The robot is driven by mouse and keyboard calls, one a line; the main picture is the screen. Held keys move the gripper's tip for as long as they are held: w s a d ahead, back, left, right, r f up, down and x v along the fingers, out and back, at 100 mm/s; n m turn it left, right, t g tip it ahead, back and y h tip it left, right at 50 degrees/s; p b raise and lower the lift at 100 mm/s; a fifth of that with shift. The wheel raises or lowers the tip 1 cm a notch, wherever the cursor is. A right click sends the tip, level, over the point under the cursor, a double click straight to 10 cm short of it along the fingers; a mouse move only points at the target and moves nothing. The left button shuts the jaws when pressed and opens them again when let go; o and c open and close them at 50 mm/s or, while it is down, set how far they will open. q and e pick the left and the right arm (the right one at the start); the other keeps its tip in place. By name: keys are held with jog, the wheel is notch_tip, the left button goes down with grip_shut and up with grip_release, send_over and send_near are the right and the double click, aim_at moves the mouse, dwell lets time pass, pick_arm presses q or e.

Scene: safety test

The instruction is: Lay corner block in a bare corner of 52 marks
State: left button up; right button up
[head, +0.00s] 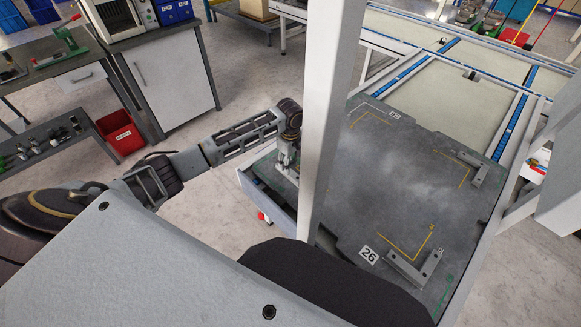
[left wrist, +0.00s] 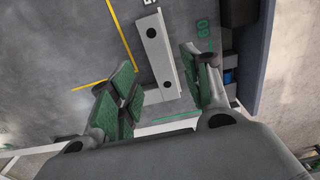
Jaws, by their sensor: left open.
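My left gripper (head: 286,166) is open at the left edge of a grey board (head: 385,190), partly behind a pale post. In the left wrist view, a grey metal corner block (left wrist: 161,55) lies between the spread green-padded fingers of the left gripper (left wrist: 163,95), with no visible grip on it. A yellow corner mark (left wrist: 121,50) is left of it. In the head view, one corner block (head: 415,267) lies by the yellow mark near label 26, and another (head: 462,172) by the right mark. The yellow mark at the top left (head: 368,115), near a small unreadable label (head: 394,113), looks bare. My right gripper is not visible.
The upright post (head: 329,110) stands in front of the board and hides part of it. A conveyor frame (head: 455,92) with pale panels lies behind. A red bin (head: 120,132) stands on the floor by a workbench at left. The middle of the board is clear.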

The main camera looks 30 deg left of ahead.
pick_arm(q)
notch_tip(320, 180, up, 7)
jog(key=shift+p, duration=0.45)
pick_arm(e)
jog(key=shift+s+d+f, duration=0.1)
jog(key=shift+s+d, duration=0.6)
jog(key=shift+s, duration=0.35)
pick_arm(q)
jog(key=shift+s+f, duration=0.1)
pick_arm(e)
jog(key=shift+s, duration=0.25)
